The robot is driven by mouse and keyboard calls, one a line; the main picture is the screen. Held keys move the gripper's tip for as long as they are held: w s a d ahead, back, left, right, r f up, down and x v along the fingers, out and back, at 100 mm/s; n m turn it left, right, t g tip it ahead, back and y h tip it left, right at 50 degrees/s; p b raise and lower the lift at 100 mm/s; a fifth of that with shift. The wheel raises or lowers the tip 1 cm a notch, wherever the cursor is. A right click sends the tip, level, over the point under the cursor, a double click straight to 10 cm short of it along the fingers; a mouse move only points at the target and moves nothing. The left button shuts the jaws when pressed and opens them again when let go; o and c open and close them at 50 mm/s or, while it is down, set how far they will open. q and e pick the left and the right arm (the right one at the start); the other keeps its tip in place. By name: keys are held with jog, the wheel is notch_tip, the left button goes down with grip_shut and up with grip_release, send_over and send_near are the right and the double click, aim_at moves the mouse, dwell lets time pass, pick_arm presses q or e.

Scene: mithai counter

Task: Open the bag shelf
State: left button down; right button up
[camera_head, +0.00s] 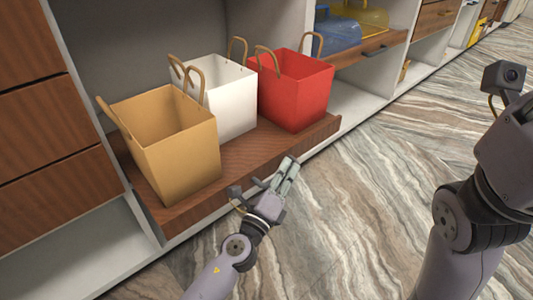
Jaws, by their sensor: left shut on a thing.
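The bag shelf (242,162) is a brown wooden pull-out board low in the white cabinet. It sticks out past the cabinet front. A tan bag (168,150), a white bag (225,98) and a red bag (294,90) stand upright on it. My left gripper (287,172) is at the middle of the shelf's front edge and is shut on it; the gripper hides the exact grasped part, and I see no handle there. My right arm comes in at the right edge; its gripper is out of view.
Closed wooden drawers (40,125) are at the left. Another wooden shelf (368,60) with a dark handle, bearing a blue and a yellow container, is beyond the red bag. The marbled floor (370,180) before the shelf is clear between my arms.

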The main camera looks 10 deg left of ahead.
pick_arm(q)
jog(key=s+d, duration=0.4)
jog(key=d, duration=0.1)
dwell(0.3)
jog(key=c, duration=1.7)
grip_release()
jog(key=shift+o, duration=0.2)
jog(key=v, duration=1.2)
jog(key=shift+r, duration=0.1)
